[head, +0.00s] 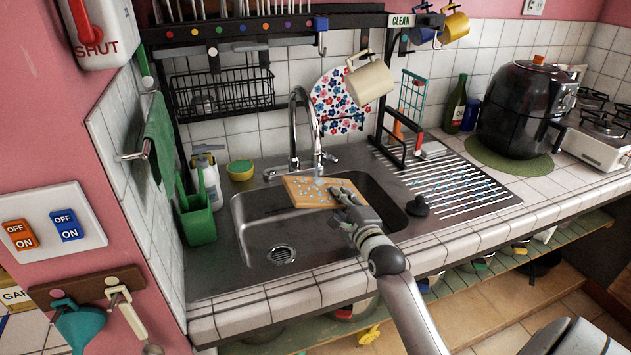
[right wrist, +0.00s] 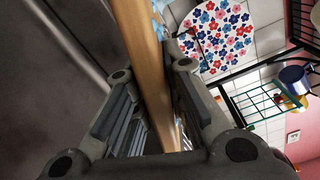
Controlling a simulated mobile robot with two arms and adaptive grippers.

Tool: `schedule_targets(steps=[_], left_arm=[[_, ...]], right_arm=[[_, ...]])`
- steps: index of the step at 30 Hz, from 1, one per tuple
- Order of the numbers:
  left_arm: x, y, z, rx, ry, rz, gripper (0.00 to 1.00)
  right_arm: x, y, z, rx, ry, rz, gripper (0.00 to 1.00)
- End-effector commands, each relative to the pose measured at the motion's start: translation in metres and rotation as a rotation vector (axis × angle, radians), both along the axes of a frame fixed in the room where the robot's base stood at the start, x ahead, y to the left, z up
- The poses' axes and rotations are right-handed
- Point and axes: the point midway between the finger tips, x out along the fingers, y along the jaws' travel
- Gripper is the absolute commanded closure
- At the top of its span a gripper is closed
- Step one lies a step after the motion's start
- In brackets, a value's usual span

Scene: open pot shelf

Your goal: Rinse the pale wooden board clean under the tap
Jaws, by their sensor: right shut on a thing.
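The pale wooden board (head: 303,194) is held over the sink basin (head: 240,222), below the tap (head: 300,118). Small pale blue and white spots lie on its top face; I cannot tell whether they are water or suds. My right gripper (head: 343,194) is shut on the board's right end. In the right wrist view the board (right wrist: 143,55) shows edge-on between the fingers (right wrist: 150,105), with pale blue patches along one side. A short bluish streak shows between spout and board. My left gripper is not in view.
A green caddy (head: 197,222) and a white bottle stand left of the basin. A black plug (head: 418,206) lies on its right rim, beside the ridged drainer (head: 455,185). A rack with a hanging cream mug (head: 369,82) overhangs the back.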

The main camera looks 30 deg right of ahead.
Motion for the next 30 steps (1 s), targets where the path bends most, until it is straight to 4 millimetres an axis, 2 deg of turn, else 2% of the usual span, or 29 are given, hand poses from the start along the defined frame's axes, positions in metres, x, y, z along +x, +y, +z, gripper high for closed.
schedule_targets(steps=[18,30], left_arm=[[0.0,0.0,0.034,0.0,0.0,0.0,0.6],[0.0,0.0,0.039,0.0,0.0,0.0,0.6]], right_arm=[[-0.035,0.036,0.002,0.001,-0.001,0.0,1.0],[-0.045,0.046,0.001,-0.001,-0.004,-0.001,1.0]])
